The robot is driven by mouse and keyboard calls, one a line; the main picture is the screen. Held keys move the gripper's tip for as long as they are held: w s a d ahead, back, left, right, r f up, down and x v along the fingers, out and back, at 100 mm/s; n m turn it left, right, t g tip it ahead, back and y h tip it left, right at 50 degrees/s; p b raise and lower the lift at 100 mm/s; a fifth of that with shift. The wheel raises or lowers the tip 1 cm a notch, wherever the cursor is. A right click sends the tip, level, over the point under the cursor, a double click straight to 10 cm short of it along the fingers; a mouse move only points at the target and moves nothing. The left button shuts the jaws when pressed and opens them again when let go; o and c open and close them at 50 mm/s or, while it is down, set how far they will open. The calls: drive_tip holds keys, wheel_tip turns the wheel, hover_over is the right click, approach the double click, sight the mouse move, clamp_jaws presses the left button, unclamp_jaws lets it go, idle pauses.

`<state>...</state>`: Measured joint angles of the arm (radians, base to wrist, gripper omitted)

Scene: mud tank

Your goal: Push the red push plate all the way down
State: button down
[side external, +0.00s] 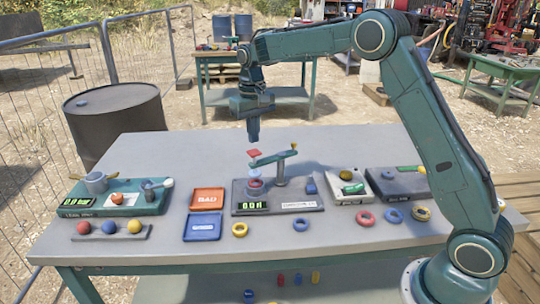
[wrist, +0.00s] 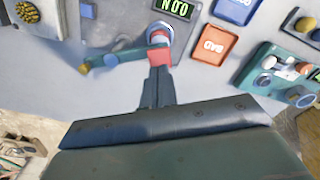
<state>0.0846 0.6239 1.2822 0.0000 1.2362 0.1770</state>
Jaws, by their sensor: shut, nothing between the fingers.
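The red push plate (side external: 254,152) sits at the left end of a green lever arm (side external: 275,157) on a post, above a grey device with a lit display. A round blue and red piece (side external: 255,184) stands below the plate. My gripper (side external: 253,140) is shut and empty, pointing down just above the red plate. In the wrist view the gripper tips (wrist: 158,72) are close to the red plate (wrist: 159,54). I cannot tell whether they touch it; the side view suggests a small gap.
An orange tray (side external: 207,198) and a blue tray (side external: 203,226) lie left of the device. A green station (side external: 115,203) with cups stands further left. Several coloured rings, including a yellow one (side external: 239,230), lie along the front. A box with a green part (side external: 352,190) stands to the right.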

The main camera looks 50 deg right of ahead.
sight(255, 152)
drive_tip(key=shift+r, duration=1.25)
drive_tip(key=shift+r, duration=0.1)
drive_tip(key=shift+s+r, duration=0.2)
drive_tip(key=shift+s, duration=0.05)
drive_tip(key=s+a+r+n+t, duration=0.1)
drive_tip(key=s+a+r, duration=0.1)
drive_tip(key=s+r, duration=0.5)
drive_tip(key=s+a+r+n+t, duration=0.1)
drive_tip(key=s+r+t, duration=0.15)
drive_tip(key=s, duration=0.85)
drive_tip(key=s+f+t, duration=0.1)
drive_tip(key=s+f, duration=0.1)
drive_tip(key=s, duration=0.7)
drive_tip(key=s+a+f+n+t, duration=0.1)
drive_tip(key=s+f, duration=0.1)
drive_tip(key=s, duration=0.6)
drive_tip(key=shift+s+a+f, duration=0.3)
drive_tip(key=shift+s+f, duration=0.05)
drive_tip(key=shift+s, duration=0.05)
